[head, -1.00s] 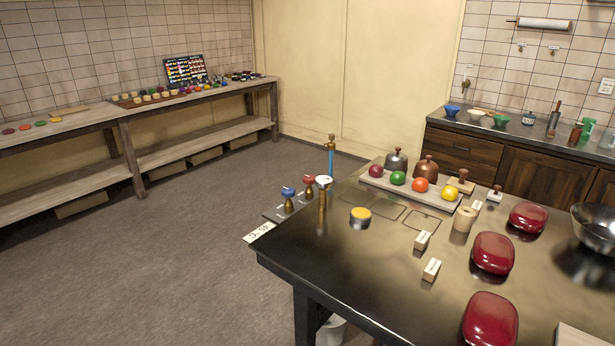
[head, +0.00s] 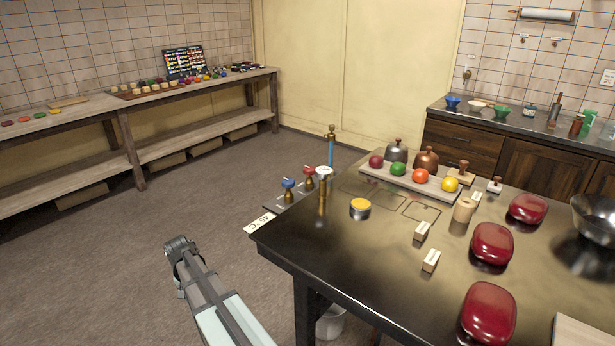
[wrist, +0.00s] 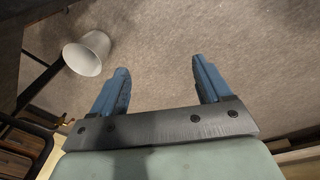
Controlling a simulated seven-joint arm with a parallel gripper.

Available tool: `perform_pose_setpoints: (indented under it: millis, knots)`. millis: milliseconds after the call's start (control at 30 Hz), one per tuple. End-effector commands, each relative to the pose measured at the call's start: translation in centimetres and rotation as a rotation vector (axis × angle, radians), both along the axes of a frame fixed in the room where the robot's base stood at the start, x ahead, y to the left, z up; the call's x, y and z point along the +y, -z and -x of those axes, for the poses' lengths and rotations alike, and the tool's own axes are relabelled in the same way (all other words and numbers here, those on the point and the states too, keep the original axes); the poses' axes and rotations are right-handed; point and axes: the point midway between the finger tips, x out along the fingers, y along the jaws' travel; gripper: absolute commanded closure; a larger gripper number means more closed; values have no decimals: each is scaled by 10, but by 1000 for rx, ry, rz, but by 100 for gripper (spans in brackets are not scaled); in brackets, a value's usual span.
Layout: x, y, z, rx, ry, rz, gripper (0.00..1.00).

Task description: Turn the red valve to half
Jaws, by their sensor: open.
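The red valve (head: 309,172) is a small red-topped knob on a brass stem at the left corner of the dark table. A blue valve (head: 288,185) stands just left of it, and a taller brass post with a pale round top (head: 323,176) stands close to its right. In the wrist view my gripper (wrist: 158,80) is open and empty, with its two blue fingers apart over the floor. In the head view only my arm shows at the lower centre, left of and below the valves; the fingers cannot be made out there. No valve shows in the wrist view.
The dark table (head: 350,258) carries a yellow-topped tin (head: 360,208), a tray (head: 397,182) of coloured balls and red lidded boxes (head: 492,243). A white bucket (wrist: 87,53) stands on the floor by the table leg. The floor left of the table is free.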

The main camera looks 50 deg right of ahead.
Motion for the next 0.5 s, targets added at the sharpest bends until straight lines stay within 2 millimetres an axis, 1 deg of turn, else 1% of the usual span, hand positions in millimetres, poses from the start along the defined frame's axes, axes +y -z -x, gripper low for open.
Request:
perform_pose_setpoints:
  millis: [33,67,100,167,200,267,300,333,367,400,467,500]
  knots:
    - [-29,-18,-20,-14,69,15,22]
    - [-43,-28,-26,-20,110,24,22]
    - [-64,-41,-34,-28,166,37,22]
    - [-95,-62,-44,-40,254,54,22]
    - [-115,-76,-48,-46,310,66,22]
    - [-145,-97,-54,-56,392,84,22]
    - [-165,-111,-57,-63,447,94,22]
    - [-180,-121,-59,-69,487,103,22]
    - [-195,-132,-60,-74,528,112,22]
    - [-215,-147,-61,-80,582,123,22]
    - [-245,-170,-61,-92,665,142,22]
    - [-266,-186,-60,-100,722,154,22]
